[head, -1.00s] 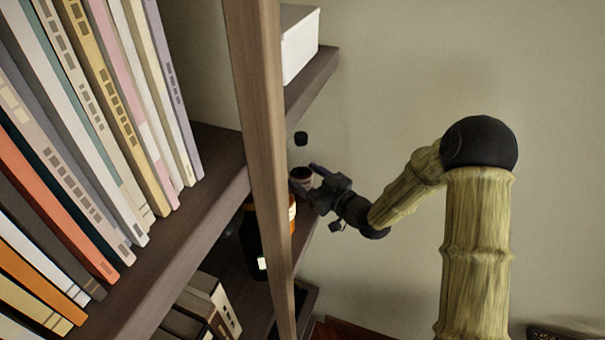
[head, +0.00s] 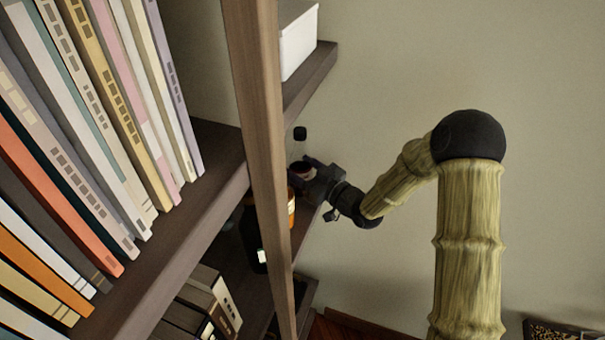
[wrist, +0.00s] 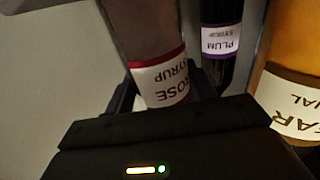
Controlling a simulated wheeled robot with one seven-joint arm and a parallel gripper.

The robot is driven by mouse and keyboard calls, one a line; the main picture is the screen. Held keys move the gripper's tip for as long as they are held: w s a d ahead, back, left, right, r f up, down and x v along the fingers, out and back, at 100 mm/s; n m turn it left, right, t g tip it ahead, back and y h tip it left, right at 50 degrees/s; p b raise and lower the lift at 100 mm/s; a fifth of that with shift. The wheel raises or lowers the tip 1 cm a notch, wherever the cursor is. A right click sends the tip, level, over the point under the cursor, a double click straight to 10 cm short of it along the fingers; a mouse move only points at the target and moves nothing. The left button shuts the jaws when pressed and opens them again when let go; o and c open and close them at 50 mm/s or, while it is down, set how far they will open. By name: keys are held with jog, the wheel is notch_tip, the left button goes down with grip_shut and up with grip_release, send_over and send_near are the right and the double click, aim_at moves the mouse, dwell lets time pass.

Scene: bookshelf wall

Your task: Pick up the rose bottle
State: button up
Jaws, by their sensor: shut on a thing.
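The rose bottle (wrist: 150,40) has pinkish glass and a white label with a red band reading "ROSE SYRUP", upside down in the wrist view. My gripper (wrist: 155,100) is shut on it around the label area. In the head view my gripper (head: 308,172) is at the shelf beside the wooden upright, with the dark bottle end between its fingers. Most of the bottle is hidden there by my gripper and the upright.
A plum syrup bottle (wrist: 220,40) and an amber bottle (wrist: 292,75) stand close beside the rose bottle. The wooden upright (head: 258,130) is just left of my gripper. A white box (head: 298,42) sits on the shelf above. Books (head: 90,110) fill the left shelf. Open wall lies to the right.

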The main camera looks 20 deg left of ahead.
jog(key=shift+r, duration=0.2)
jog(key=shift+w+a+r+b, duration=0.15)
jog(key=shift+w+r+b, duration=0.05)
jog(key=shift+r+b, duration=0.75)
jog(key=b+v, duration=0.5)
jog(key=v, duration=1.2)
jog(key=shift+s+d+r+b, duration=0.2)
jog(key=shift+d+r+b, duration=0.15)
jog(key=shift+r+b, duration=0.1)
jog(key=shift+w, duration=0.1)
